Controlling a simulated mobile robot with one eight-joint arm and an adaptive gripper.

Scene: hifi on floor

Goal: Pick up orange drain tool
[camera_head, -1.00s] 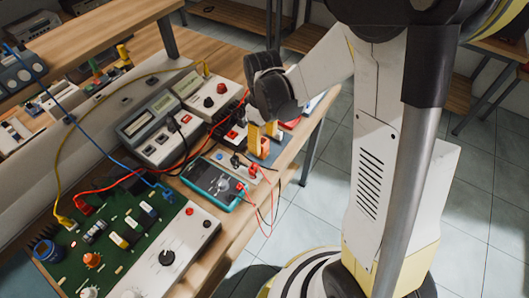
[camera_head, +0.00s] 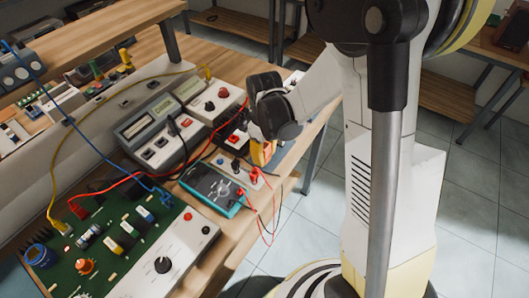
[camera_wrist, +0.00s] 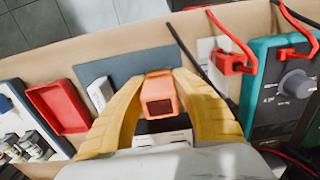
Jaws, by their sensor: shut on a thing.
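The orange drain tool (camera_wrist: 159,94) shows in the wrist view as a small orange block with a dark end face, between the yellow fingers of my gripper (camera_wrist: 161,84). The fingers are shut on its sides. It is over a grey-blue mat (camera_wrist: 108,67) on the bench; I cannot tell whether it still touches the mat. In the head view my gripper (camera_head: 262,153) is at the bench's right edge, and its fingers and wrist largely hide the tool.
A teal multimeter (camera_head: 212,184) with red leads (camera_head: 265,215) lies close to the gripper. Bench instruments (camera_head: 160,130) and a green circuit board (camera_head: 105,250) stand to the left. A red tray (camera_wrist: 59,106) sits beside the mat. Open floor lies right of the bench.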

